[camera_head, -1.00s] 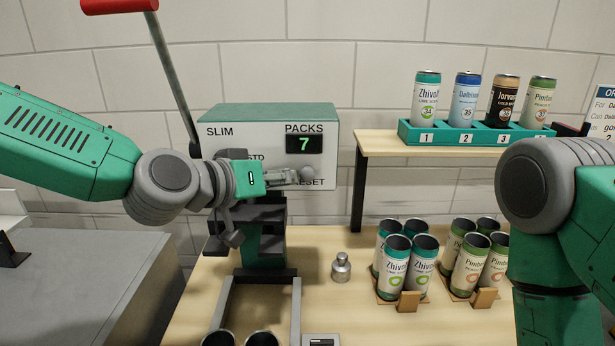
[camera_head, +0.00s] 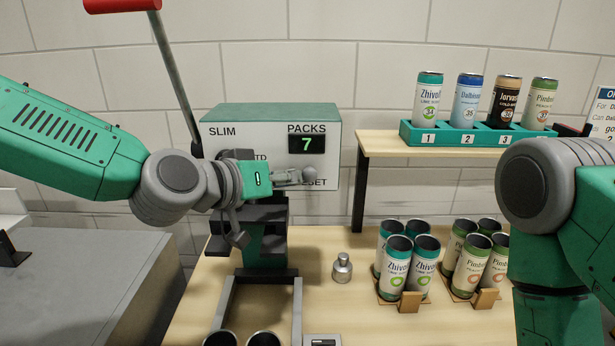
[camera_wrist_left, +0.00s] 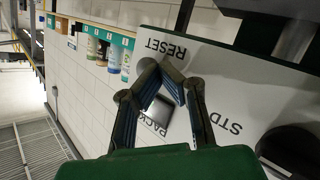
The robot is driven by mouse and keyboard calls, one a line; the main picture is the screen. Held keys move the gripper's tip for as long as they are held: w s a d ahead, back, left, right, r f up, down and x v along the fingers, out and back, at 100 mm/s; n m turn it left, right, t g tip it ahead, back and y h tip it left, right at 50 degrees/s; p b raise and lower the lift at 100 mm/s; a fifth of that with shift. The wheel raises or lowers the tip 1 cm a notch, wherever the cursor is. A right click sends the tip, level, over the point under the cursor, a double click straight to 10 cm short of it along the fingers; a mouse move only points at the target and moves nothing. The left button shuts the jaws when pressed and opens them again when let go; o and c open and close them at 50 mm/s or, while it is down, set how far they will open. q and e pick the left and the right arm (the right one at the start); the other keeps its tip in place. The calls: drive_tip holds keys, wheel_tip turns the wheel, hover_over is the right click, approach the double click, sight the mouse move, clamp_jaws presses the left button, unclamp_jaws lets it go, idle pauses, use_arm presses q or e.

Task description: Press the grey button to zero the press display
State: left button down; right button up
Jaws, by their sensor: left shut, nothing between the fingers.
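The press (camera_head: 270,122) has a green top and a white front panel marked SLIM, PACKS and RESET. Its dark display (camera_head: 306,144) reads 7 in green. A round grey button (camera_head: 311,174) sits on the panel just above the RESET lettering. My left gripper (camera_head: 303,177) is shut and empty, with its tips at or right beside the button. I cannot tell whether they touch it. In the left wrist view the shut fingers (camera_wrist_left: 161,66) point at the panel beside RESET and hide most of the button. My right gripper is out of view.
A red-handled lever (camera_head: 122,5) rises at the press's left. A small metal weight (camera_head: 342,268) and cans in wooden holders (camera_head: 409,302) stand on the table (camera_head: 330,300). A shelf (camera_head: 440,143) holds a teal numbered rack (camera_head: 478,136) with cans. My right arm fills the right edge.

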use_arm(q)
drive_tip(key=shift+s+d+f, duration=0.1)
drive_tip(key=shift+s+d, duration=0.45)
drive_tip(key=shift+s, duration=0.05)
drive_tip(key=s+d, duration=0.2)
drive_tip(key=s, duration=0.4)
drive_tip(key=shift+s+d, duration=0.15)
drive_tip(key=shift+s, duration=0.1)
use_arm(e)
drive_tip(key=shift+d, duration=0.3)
use_arm(q)
drive_tip(key=shift+a, duration=0.3)
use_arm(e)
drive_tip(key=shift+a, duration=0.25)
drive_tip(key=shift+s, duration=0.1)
